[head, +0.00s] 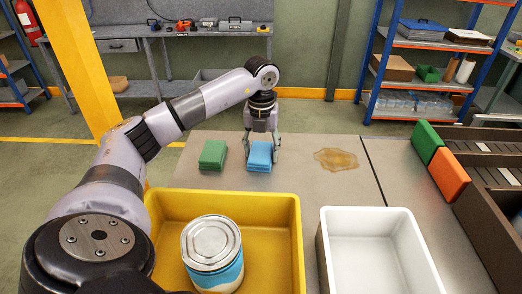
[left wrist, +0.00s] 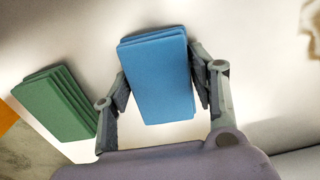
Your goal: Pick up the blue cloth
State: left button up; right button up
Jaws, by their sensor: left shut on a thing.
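The blue cloth (head: 260,156) is a folded stack on the grey table, right of a green folded stack. My left gripper (head: 262,150) reaches down over it with a finger on each side. In the left wrist view the blue cloth (left wrist: 158,78) sits between the two fingers (left wrist: 162,90), which are shut on it. I cannot tell whether the cloth is lifted off the table. My right gripper is not in view.
The green cloth stack (head: 213,154) lies close to the left. A brown spill (head: 336,159) is to the right. A yellow bin (head: 271,205) holding a can (head: 211,255) and an empty white bin (head: 375,265) stand in front.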

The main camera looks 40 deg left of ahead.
aim_at(262, 149)
pick_arm(q)
notch_tip(262, 149, up, 5)
jog(key=shift+r+b, duration=0.1)
jog(key=shift+b, duration=0.7)
jog(key=shift+r+p, duration=0.5)
jog(key=shift+r, duration=1.9)
